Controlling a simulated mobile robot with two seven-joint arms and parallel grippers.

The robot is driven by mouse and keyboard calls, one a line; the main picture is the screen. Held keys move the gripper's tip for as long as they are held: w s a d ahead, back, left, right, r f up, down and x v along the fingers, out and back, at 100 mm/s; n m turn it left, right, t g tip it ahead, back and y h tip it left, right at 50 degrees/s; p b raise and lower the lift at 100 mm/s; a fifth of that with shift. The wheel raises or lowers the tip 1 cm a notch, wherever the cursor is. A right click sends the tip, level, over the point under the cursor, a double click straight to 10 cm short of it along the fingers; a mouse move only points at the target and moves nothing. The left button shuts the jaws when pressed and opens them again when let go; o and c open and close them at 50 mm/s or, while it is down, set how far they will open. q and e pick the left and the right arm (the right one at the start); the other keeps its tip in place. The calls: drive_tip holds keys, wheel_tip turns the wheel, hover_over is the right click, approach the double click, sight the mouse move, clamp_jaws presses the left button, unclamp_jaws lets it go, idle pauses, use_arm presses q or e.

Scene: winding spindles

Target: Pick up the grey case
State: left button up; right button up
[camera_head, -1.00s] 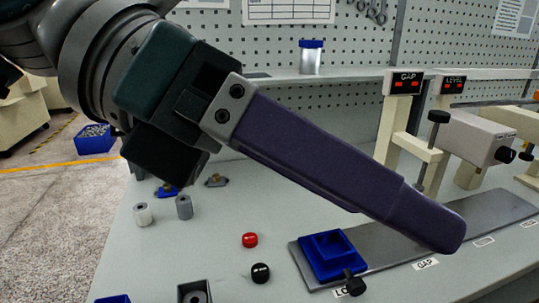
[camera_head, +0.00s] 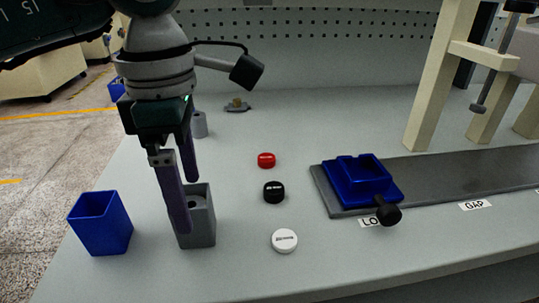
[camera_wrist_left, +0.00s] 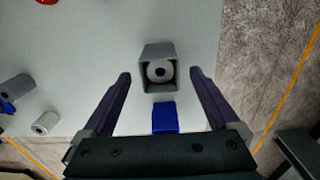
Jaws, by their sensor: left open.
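The grey case (camera_head: 203,237) is an open-topped square box standing upright on the bench, partly hidden by my gripper in the head view. In the left wrist view the case (camera_wrist_left: 147,52) shows from above, with a pale round spool (camera_wrist_left: 160,71) inside. My left gripper (camera_head: 186,205) points down at the case, its long dark fingers open. In the left wrist view the gripper (camera_wrist_left: 160,74) has one finger on each side of the case, with visible gaps. The right gripper is not in view.
An empty-looking blue box (camera_head: 102,225) stands close left of the case. Red (camera_head: 266,160), black (camera_head: 274,192) and white (camera_head: 284,241) round caps lie to the right. A blue holder (camera_head: 362,182) sits on a grey rail (camera_head: 440,178). A grey cylinder (camera_head: 200,125) stands behind.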

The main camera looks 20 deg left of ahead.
use_arm(q)
wheel_tip(320, 180, down, 3)
drive_tip(key=shift+r, duration=0.2)
drive_tip(key=c, duration=1.4)
drive_tip(key=shift+c, duration=0.2)
drive_tip(key=shift+r, duration=0.1)
